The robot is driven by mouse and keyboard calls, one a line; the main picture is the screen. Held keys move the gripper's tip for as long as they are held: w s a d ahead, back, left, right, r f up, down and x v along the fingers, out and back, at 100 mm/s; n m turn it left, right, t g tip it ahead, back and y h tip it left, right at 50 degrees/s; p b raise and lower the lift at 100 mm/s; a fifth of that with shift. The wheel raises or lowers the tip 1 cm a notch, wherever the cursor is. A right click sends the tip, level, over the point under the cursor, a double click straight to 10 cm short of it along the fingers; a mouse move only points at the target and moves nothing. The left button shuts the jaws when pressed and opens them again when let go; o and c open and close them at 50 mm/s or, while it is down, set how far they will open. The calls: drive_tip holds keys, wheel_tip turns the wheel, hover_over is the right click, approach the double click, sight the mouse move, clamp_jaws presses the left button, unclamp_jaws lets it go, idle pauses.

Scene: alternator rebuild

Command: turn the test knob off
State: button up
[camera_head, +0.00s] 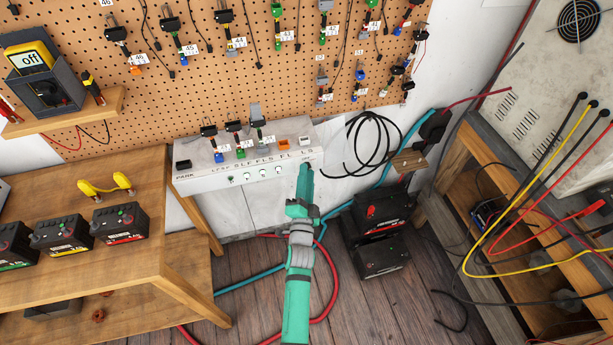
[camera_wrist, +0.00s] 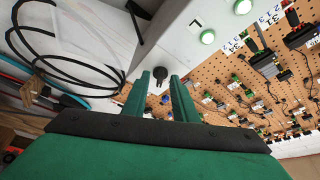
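The test knob (camera_wrist: 157,86) is a small dark knob on the end part of a white control box. In the wrist view it shows between the tips of my gripper's two green fingers (camera_wrist: 160,92). The fingers stand apart with a gap on each side of the knob; I cannot tell how deep the knob lies between them. In the head view my gripper (camera_head: 304,168) is at the right end of the white box (camera_head: 215,178), and its front hides the knob. The knob's turned position is too small to read.
A pegboard (camera_head: 290,90) with hanging connectors is behind. Black cable loops (camera_head: 372,145) hang to the right. Batteries (camera_head: 120,222) stand on a wooden bench at left, and black batteries (camera_head: 380,255) on the floor.

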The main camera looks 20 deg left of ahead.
clamp_jaws()
drive_tip(key=shift+n+y, duration=0.4)
drive_tip(key=shift+n, duration=0.5)
drive_tip(key=n+y, duration=0.2)
drive_tip(key=n, duration=0.2)
drive_tip(key=n+y, duration=0.2)
drive_tip(key=n, duration=0.3)
drive_tip(key=n+y, duration=0.3)
drive_tip(key=n, duration=0.2)
drive_tip(key=shift+w+d+f+g, duration=0.2)
drive_tip(key=shift+w+d+g, duration=0.05)
drive_tip(key=shift+d+g, duration=0.15)
drive_tip(key=shift+n, duration=0.5)
